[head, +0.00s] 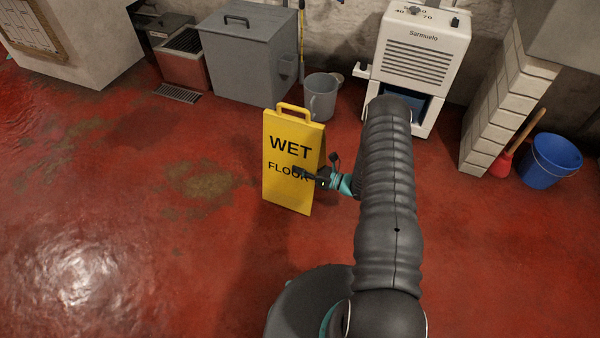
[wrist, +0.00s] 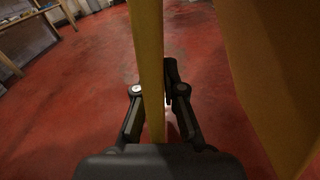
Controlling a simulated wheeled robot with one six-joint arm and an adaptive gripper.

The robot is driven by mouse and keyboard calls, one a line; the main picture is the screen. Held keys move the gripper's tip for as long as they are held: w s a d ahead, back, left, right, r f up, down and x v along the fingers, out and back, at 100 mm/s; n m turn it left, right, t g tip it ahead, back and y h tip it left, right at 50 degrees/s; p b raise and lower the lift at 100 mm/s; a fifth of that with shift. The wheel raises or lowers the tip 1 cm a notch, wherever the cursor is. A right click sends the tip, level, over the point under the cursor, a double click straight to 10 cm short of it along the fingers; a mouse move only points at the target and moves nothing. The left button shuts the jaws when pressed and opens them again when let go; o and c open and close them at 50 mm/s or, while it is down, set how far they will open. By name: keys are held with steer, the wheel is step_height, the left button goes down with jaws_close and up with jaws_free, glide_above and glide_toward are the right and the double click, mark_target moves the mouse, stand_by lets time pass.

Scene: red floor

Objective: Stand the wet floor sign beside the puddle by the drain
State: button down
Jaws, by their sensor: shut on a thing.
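The yellow wet floor sign (head: 290,140) is upright in the middle of the head view, its lettered face towards the camera. My gripper (head: 312,176) is shut on the sign's right side edge. In the wrist view, one yellow panel of the sign (wrist: 147,50) runs edge-on between the fingers of my gripper (wrist: 160,92), and a second panel (wrist: 265,60) is on the right. I cannot tell whether the sign's foot touches the floor. The drain grate (head: 177,93) is at the upper left of the head view. A wet sheen (head: 35,100) shows on the floor left of it; its edges are unclear.
A grey bin (head: 248,60), grey bucket (head: 320,97) and white dehumidifier (head: 418,55) line the back wall. A block pillar (head: 508,100), plunger (head: 502,160) and blue bucket (head: 550,160) are at right. The left floor is open, with brown patches (head: 205,182) and a bright glossy spot (head: 80,268).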

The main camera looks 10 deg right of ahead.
steer(key=shift+f, duration=1.15)
steer(key=c, duration=1.3)
jaws_free()
steer(key=v, duration=1.2)
steer(key=shift+b, duration=0.4)
